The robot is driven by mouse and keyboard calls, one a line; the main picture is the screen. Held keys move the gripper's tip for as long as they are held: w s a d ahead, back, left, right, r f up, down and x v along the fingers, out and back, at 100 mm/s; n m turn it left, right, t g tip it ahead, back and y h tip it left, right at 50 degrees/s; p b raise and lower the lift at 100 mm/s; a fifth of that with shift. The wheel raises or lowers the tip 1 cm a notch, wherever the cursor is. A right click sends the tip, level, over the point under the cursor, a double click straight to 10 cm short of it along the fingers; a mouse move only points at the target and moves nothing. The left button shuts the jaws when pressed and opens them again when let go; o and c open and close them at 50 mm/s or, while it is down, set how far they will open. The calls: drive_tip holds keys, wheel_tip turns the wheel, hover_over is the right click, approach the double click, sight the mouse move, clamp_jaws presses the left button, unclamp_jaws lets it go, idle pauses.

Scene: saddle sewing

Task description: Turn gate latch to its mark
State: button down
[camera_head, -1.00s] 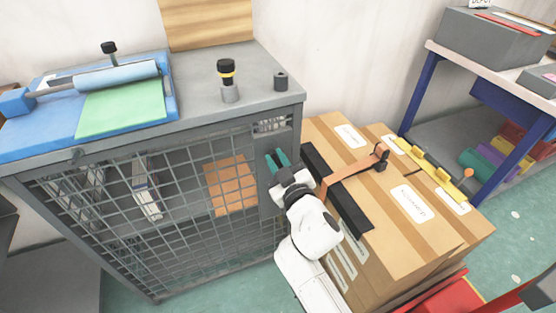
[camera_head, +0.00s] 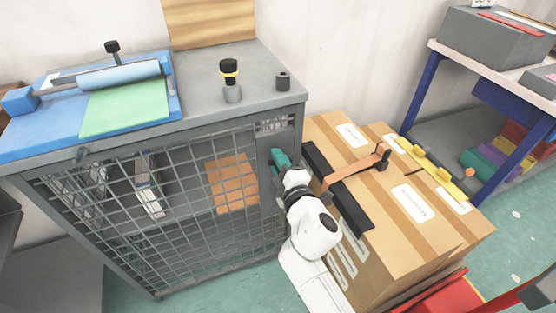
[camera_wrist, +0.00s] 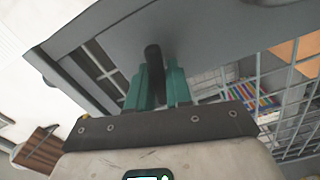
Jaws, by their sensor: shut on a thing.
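The gate is the grey wire-mesh front (camera_head: 150,215) of a grey cabinet. Its latch (camera_wrist: 153,58) shows in the wrist view as a dark rounded bar standing out from the grey gate frame. My gripper (camera_wrist: 160,72) has teal fingers that are shut on the latch, one finger on each side. In the head view my gripper (camera_head: 279,158) is at the right edge of the gate, and the latch is hidden there behind the fingers. I cannot make out the mark in either view.
Cardboard boxes (camera_head: 400,230) stand close to the right of my arm, with a black bar (camera_head: 335,190) on top.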

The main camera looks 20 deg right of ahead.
drive_tip(key=shift+f+n, duration=0.1)
drive_tip(key=shift+n, duration=0.7)
drive_tip(key=c, duration=1.1)
unclamp_jaws()
drive_tip(key=shift+s, duration=0.1)
drive_tip(key=s, duration=1)
drive_tip(key=shift+s, duration=0.3)
